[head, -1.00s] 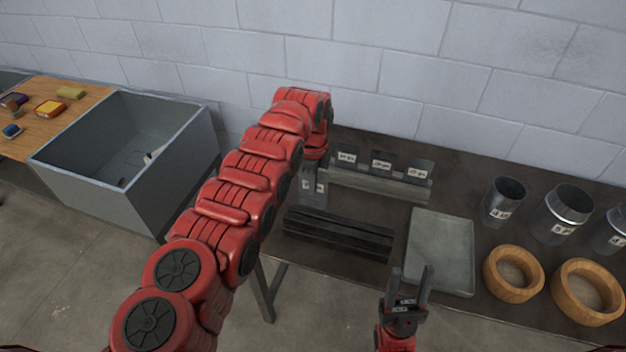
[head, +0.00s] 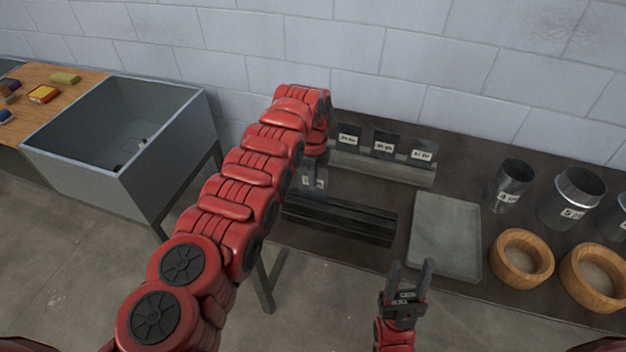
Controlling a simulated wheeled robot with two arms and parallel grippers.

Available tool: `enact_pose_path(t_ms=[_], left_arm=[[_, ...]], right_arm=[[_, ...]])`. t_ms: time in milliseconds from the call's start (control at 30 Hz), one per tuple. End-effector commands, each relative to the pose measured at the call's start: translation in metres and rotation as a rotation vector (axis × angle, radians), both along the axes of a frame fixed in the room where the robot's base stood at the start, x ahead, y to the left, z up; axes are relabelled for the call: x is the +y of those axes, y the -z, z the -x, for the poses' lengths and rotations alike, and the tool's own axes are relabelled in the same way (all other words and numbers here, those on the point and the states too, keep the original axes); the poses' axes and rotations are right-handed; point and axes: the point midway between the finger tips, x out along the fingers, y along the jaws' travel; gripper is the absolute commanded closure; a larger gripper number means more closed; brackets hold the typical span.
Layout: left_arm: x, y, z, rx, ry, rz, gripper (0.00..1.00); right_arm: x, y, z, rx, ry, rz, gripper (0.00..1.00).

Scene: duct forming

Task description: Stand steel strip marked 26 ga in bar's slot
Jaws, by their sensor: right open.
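A dark slotted bar (head: 345,219) lies on the bench left of centre in the head view. Behind it stands a grey rack (head: 385,170) holding several small labelled steel strips, including a left one (head: 349,137), a middle one (head: 386,145) and a right one (head: 422,152). Their markings are too small to read surely. My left gripper (head: 314,182) points down at the bar's left end, mostly hidden by its arm. A grey piece with pale marks shows there; I cannot tell whether it is a held strip. My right gripper (head: 411,277) is open and empty, in front of the bench edge.
A flat grey tray (head: 446,238) lies right of the bar. Metal cylinders (head: 511,184) and (head: 571,197) and wooden rings (head: 521,257) fill the bench's right. A grey open bin (head: 115,140) and a wooden table (head: 50,108) stand left.

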Motion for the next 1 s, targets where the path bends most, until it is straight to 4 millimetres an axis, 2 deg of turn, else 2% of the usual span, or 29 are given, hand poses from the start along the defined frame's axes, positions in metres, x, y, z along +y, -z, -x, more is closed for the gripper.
enact_pose_path(t_ms=[133, 467, 700, 1000], left_arm=[[0.0001, 0.0080, -0.0001, 0.000, 0.000, 0.000, 1.00], [0.0000, 0.0083, -0.0001, 0.000, 0.000, 0.000, 1.00], [0.0000, 0.0085, 0.0000, 0.000, 0.000, 0.000, 0.62], [0.0001, 0.0073, -0.0003, 0.000, 0.000, 0.000, 0.62]], right_arm=[[0.0000, 0.0088, 0.0000, 0.000, 0.000, 0.000, 0.50], [0.0000, 0.0093, 0.0001, 0.000, 0.000, 0.000, 0.50], [0.0000, 0.0093, 0.0001, 0.000, 0.000, 0.000, 0.50], [0.0000, 0.0101, 0.0000, 0.000, 0.000, 0.000, 0.50]])
